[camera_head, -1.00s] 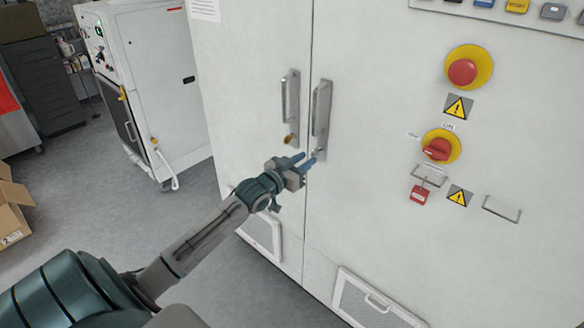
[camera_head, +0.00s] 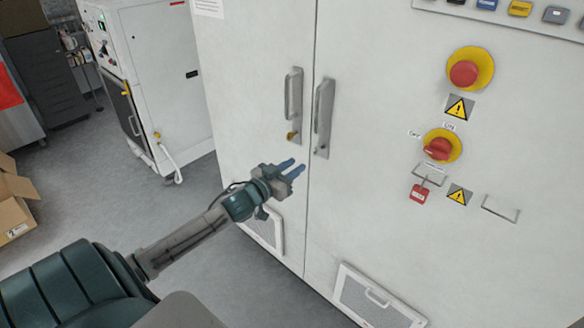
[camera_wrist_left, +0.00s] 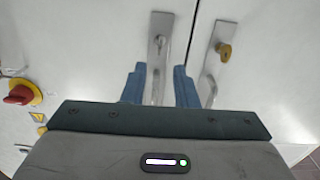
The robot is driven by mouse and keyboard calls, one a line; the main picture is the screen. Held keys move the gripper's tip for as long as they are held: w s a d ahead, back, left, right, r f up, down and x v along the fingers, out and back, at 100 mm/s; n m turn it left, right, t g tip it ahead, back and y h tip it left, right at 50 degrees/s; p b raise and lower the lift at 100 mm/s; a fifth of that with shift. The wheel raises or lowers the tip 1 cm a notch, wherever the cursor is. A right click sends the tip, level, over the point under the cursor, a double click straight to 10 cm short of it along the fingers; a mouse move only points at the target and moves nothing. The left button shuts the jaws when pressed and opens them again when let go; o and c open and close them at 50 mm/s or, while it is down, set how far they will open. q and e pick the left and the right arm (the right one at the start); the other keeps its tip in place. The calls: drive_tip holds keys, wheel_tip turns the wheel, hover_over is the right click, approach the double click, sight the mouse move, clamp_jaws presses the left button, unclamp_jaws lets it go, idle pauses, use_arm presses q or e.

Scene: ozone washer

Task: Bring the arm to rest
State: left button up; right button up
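My left gripper (camera_head: 291,168) is in front of the white cabinet (camera_head: 390,120), below its two door handles, with its blue fingers apart and nothing between them. The left handle (camera_head: 293,105) has a brass-coloured knob at its lower end. I cannot tell from that view how far the fingertips are from the door. My right gripper is not in view.
The cabinet carries a red emergency button (camera_head: 464,74), a red rotary switch (camera_head: 438,149) and a red padlock (camera_head: 419,195). A vent panel (camera_head: 372,298) is low on the front. A white machine (camera_head: 165,85) stands behind left. A cardboard box (camera_head: 14,208) sits on the left floor.

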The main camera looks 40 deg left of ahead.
use_arm(q)
drive_tip(key=s+a+f+n+g+y, duration=0.1)
drive_tip(key=s+a+f+g+y, duration=0.15)
drive_tip(key=f, duration=0.95)
drive_tip(key=s+a+f+n+g+y, duration=0.1)
drive_tip(key=s+a+f+g, duration=0.15)
drive_tip(key=f, duration=0.85)
drive_tip(key=s+f+g, duration=0.2)
drive_tip(key=s+f, duration=0.2)
drive_tip(key=f, duration=0.4)
drive_tip(key=s+f+g, duration=0.1)
drive_tip(key=s+f, duration=0.4)
drive_tip(key=f, duration=0.4)
drive_tip(key=s+d+f+g, duration=0.2)
drive_tip(key=s+d+f, duration=0.1)
drive_tip(key=s+f, duration=0.55)
drive_tip(key=s+d+f+g, duration=0.3)
drive_tip(key=s+f, duration=0.5)
drive_tip(key=s, duration=0.1)
drive_tip(key=s+d+f+g, duration=0.2)
drive_tip(key=s+d+f, duration=0.2)
drive_tip(key=s, duration=0.6)
drive_tip(key=s+d+f+m+g+h, duration=0.1)
drive_tip(key=s+d+f, duration=0.4)
drive_tip(key=s+d, duration=0.2)
drive_tip(key=s, duration=0.2)
drive_tip(key=shift+s+m+g, duration=0.3)
drive_tip(key=shift+s+g, duration=0.1)
drive_tip(key=shift+h, duration=0.25)
